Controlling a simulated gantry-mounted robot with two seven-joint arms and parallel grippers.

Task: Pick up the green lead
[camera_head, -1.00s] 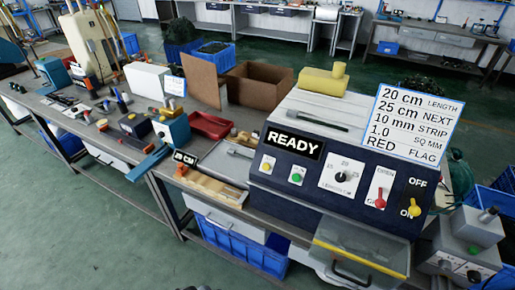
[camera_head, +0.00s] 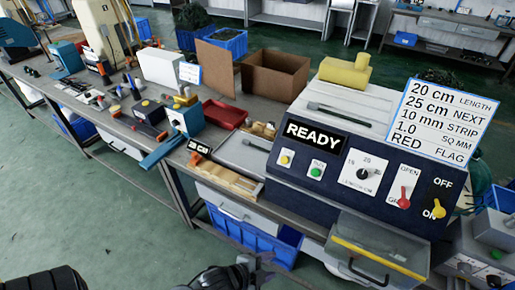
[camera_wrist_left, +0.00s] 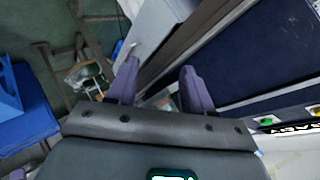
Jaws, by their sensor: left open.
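I cannot make out a green lead for certain in either view. A dark green coil (camera_head: 480,176) shows partly behind the sign at the right edge of the head view; I cannot tell whether it is the lead. My left gripper (camera_head: 246,266) is at the bottom of the head view, in front of the bench and below the blue bin. In the left wrist view my left gripper (camera_wrist_left: 159,66) has its two fingers apart with nothing held between them. My right gripper is not in view.
The dark blue machine (camera_head: 340,180) with a READY display stands on the bench, its clear-fronted drawer (camera_head: 380,250) jutting forward. A wooden fixture (camera_head: 225,178), a red tray (camera_head: 225,113) and a cardboard box (camera_head: 265,72) stand left of it. A blue bin (camera_head: 250,232) sits below. The floor at left is free.

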